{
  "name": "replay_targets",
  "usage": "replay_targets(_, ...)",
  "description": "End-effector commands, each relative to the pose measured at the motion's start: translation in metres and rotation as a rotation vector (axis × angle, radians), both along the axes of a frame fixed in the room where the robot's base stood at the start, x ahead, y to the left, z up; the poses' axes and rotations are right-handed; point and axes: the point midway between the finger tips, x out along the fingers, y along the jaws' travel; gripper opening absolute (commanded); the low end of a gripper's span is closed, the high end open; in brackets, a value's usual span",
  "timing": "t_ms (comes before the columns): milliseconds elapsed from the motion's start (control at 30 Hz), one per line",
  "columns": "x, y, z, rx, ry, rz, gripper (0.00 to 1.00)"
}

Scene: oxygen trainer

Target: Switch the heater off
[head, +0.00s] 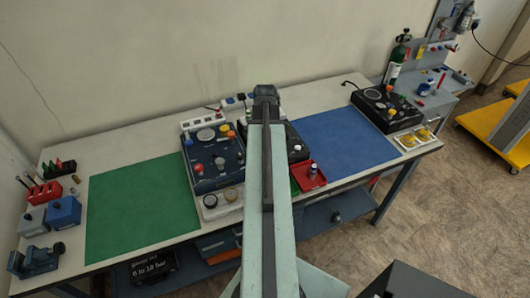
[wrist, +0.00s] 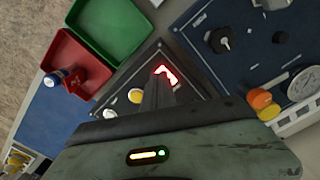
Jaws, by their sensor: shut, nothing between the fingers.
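In the wrist view a red lit rocker switch (wrist: 165,73) sits on a black panel (wrist: 195,108). No label naming the heater is readable. My gripper (wrist: 158,82) is shut and empty, with its dark fingertips just beside or over the lit switch; I cannot tell whether they touch it. A yellow round part (wrist: 136,96) and a pale round part (wrist: 110,114) lie left of the fingers. In the head view my arm covers much of this black panel (head: 297,150), and the switch and my fingertips are hidden there.
A blue panel with knobs (head: 214,158) stands left of my arm. A red tray (head: 309,176) and a green tray (wrist: 112,22) are close by. A green mat (head: 135,210) and a blue mat (head: 345,138) are bare. A green cylinder (head: 398,62) stands at the right.

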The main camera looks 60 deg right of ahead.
Motion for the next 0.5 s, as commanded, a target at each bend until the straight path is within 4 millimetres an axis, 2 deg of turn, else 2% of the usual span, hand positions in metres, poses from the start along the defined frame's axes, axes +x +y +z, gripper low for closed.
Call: replay_targets(500,0.0005,0.0003,-0.0053,0.0,0.0,0.001,0.0)
